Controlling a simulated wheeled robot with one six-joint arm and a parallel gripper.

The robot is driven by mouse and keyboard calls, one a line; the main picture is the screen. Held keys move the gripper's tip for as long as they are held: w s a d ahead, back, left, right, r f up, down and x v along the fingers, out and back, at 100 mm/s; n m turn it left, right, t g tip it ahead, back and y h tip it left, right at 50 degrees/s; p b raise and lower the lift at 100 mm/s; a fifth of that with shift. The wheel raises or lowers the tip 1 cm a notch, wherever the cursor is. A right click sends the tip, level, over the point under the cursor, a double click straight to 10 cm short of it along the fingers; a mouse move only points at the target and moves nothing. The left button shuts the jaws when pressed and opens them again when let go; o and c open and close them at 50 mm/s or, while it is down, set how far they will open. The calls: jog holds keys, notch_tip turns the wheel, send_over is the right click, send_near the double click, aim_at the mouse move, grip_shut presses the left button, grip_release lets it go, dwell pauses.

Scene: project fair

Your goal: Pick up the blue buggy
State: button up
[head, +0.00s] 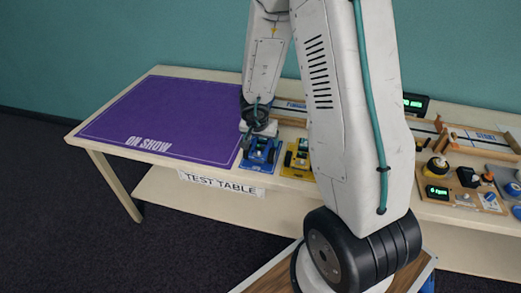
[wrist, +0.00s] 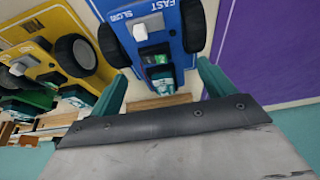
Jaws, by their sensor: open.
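The blue buggy (head: 261,151) stands on the table near its front edge, beside the purple mat. In the wrist view the blue buggy (wrist: 150,30) shows close up, with dark wheels, a white switch and the words FAST and SLOW. My gripper (wrist: 160,85) is open, with its two teal fingers apart and one end of the buggy showing between them. I cannot tell whether the fingers touch it. In the head view my gripper (head: 257,133) is just above or at the buggy, partly hidden by my own arm.
A yellow buggy (head: 298,155) stands close to the right of the blue one; it also shows in the wrist view (wrist: 45,50). The purple ON SHOW mat (head: 160,115) is bare. Wooden tracks, a green display and small gadgets fill the right of the table.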

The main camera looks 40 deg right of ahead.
aim_at(262, 142)
jog(key=shift+x, duration=2.35)
jog(key=c, duration=0.9)
